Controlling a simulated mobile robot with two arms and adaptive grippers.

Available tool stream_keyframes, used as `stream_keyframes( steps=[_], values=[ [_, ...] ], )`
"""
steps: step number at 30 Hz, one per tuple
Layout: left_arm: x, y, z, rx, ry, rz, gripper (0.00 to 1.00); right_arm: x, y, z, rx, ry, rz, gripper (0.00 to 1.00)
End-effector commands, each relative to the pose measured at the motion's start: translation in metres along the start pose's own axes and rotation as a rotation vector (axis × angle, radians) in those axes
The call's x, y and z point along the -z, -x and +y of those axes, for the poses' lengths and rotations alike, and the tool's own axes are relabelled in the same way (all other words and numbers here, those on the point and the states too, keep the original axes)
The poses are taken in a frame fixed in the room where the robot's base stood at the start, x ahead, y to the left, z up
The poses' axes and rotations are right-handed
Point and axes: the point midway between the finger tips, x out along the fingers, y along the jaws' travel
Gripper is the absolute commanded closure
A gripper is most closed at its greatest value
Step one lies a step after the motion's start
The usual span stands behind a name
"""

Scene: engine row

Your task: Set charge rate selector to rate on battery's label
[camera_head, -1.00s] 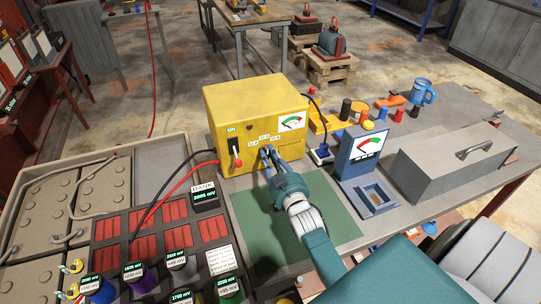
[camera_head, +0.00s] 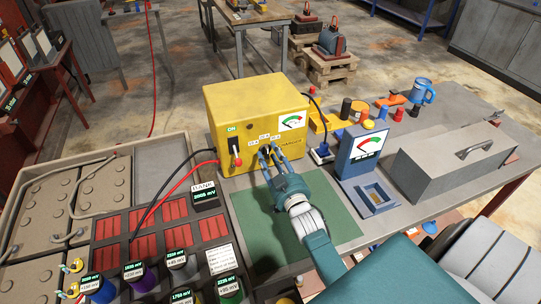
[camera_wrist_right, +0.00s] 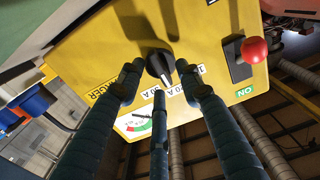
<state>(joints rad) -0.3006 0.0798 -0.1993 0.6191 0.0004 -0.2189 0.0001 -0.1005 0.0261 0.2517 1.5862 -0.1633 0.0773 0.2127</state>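The yellow charger (camera_head: 252,108) stands on the bench. Its black selector knob (camera_wrist_right: 160,64) shows in the right wrist view, with its white pointer towards the middle of the printed amp labels (camera_wrist_right: 176,90). My right gripper (camera_head: 270,153) is at the charger's front; in the right wrist view its fingers (camera_wrist_right: 158,88) are spread around the knob, with visible gaps, so it is open. A white printed sheet (camera_head: 220,261) lies by the battery cells (camera_head: 175,262); its text is too small to read. My left gripper is out of view.
A red-tipped lever switch (camera_head: 235,152) is on the charger's front, with red and black cables leaving on the left. A blue meter (camera_head: 358,150) and a grey toolbox (camera_head: 455,160) stand to the right. A green mat (camera_head: 335,215) lies below my right arm.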

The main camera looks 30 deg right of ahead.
Motion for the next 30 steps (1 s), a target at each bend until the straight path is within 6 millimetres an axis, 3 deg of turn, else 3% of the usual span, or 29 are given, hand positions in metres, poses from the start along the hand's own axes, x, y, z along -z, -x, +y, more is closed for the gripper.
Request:
stream_keyframes(
  steps=[15, 21, 30],
  values=[
    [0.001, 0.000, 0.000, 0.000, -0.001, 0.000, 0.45, -0.001, 0.099, 0.000, -0.001, 0.000, -0.004, 0.65],
    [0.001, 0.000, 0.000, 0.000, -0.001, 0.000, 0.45, -0.001, 0.114, 0.000, -0.001, 0.000, -0.002, 0.65],
    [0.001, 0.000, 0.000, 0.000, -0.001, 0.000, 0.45, -0.001, 0.114, 0.000, -0.001, 0.000, -0.002, 0.65]
  ],
)
